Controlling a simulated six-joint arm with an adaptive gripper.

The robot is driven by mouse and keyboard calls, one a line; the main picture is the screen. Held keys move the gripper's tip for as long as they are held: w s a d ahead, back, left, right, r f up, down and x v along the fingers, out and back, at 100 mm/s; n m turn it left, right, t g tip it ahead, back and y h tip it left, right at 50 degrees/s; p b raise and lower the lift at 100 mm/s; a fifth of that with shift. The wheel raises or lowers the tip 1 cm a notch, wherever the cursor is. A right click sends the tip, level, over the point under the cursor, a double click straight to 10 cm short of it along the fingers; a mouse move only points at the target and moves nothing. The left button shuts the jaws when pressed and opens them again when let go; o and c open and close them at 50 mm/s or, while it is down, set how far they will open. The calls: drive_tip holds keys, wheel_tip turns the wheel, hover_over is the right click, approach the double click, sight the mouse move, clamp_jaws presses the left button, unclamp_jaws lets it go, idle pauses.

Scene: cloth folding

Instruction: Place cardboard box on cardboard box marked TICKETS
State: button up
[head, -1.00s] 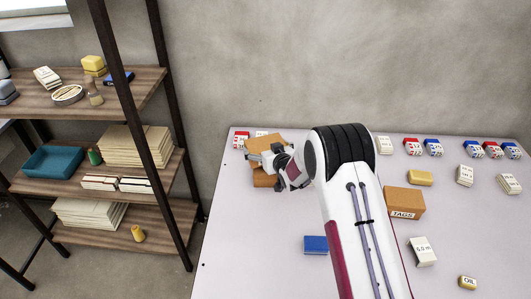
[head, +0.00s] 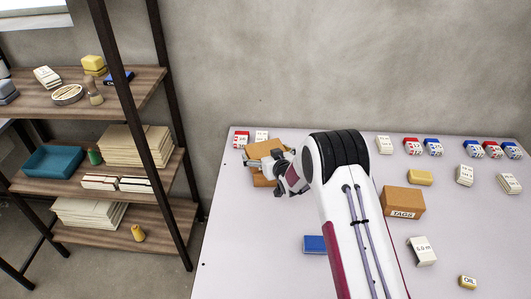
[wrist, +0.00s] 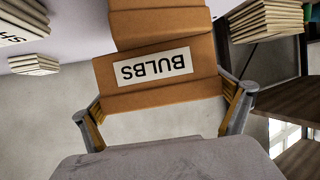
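A brown cardboard box marked BULBS (wrist: 155,70) is between the two fingers of my gripper (wrist: 165,112) in the wrist view, which looks upside down. The finger pads meet its two sides. In the head view the same box (head: 270,147) is at the table's far left, partly behind my gripper (head: 265,160). A second brown cardboard box (wrist: 160,25) lies directly beneath it and appears to touch it; its front shows little in the head view (head: 261,182). No TICKETS label can be read on it.
A brown box marked TAGS (head: 403,200) stands right of my arm. A blue box (head: 314,244) lies nearer the front. Small red, blue and white packs (head: 432,146) line the table's back. A shelf rack (head: 125,80) stands left. The table's front left is clear.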

drive_tip(key=shift+r, duration=0.15)
drive_tip(key=v, duration=1.2)
idle(0.6)
drive_tip(key=shift+r, duration=0.1)
idle(0.5)
drive_tip(key=s+d+r+m+g+h, duration=0.1)
drive_tip(key=s+d+r+h, duration=0.1)
drive_tip(key=s+d+r, duration=0.65)
drive_tip(key=s+d+r+m+g+h, duration=0.2)
drive_tip(key=s+d+r+h, duration=0.3)
drive_tip(key=r, duration=0.6)
drive_tip(key=s+d+r+g, duration=0.1)
drive_tip(key=s+d+g, duration=0.1)
drive_tip(key=s, duration=1.4)
drive_tip(key=s+d+r+m+g+y, duration=0.1)
drive_tip(key=s+d+r+g, duration=0.1)
drive_tip(key=s, duration=1.4)
drive_tip(key=shift+r+m+y, duration=0.25)
drive_tip(key=shift+m+y, duration=0.05)
